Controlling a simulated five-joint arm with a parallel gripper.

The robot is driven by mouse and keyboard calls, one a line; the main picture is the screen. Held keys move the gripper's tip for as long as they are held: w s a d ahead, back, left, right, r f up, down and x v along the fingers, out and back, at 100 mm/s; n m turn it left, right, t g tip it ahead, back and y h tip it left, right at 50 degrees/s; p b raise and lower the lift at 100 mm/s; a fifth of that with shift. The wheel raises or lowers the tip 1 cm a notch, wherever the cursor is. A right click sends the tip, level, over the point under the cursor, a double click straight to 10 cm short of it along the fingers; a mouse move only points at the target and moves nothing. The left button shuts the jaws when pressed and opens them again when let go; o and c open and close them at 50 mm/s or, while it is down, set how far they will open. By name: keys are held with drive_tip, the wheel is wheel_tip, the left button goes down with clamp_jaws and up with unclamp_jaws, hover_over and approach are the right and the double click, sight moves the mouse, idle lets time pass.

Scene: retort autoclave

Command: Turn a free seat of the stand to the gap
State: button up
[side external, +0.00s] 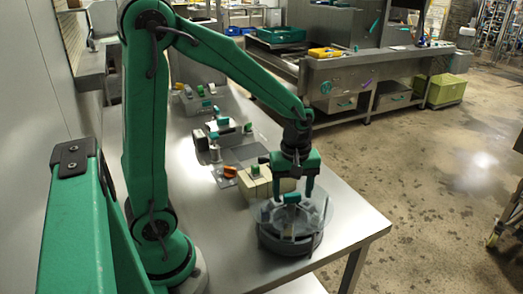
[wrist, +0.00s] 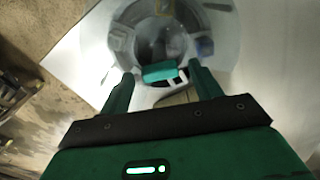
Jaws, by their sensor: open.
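The stand (side external: 290,240) is a round dark grey base with a clear, divided upper part, near the table's front right corner. In the wrist view the stand (wrist: 122,40) is a blurred grey ring at the top. A teal block (side external: 292,198) shows at the stand's top; in the wrist view the teal block (wrist: 160,71) lies between the fingertips. My gripper (side external: 296,194) points down over the stand, open, with its fingers either side of the block. I cannot tell whether they touch it. I cannot make out the gap or which seats are free.
A beige block with a green top (side external: 256,183) stands just behind the stand. Several small fixtures with coloured parts, including a white one with a teal top (side external: 222,124), line the table (side external: 325,187) farther back. The table's right side is bare.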

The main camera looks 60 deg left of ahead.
drive_tip(key=shift+r, duration=3.9)
drive_tip(key=s+d+r+m+t, duration=0.2)
drive_tip(key=s+r+m+t, duration=0.3)
drive_tip(key=s+m, duration=0.5)
drive_tip(key=m, duration=0.4)
drive_tip(key=shift+s+t, duration=0.3)
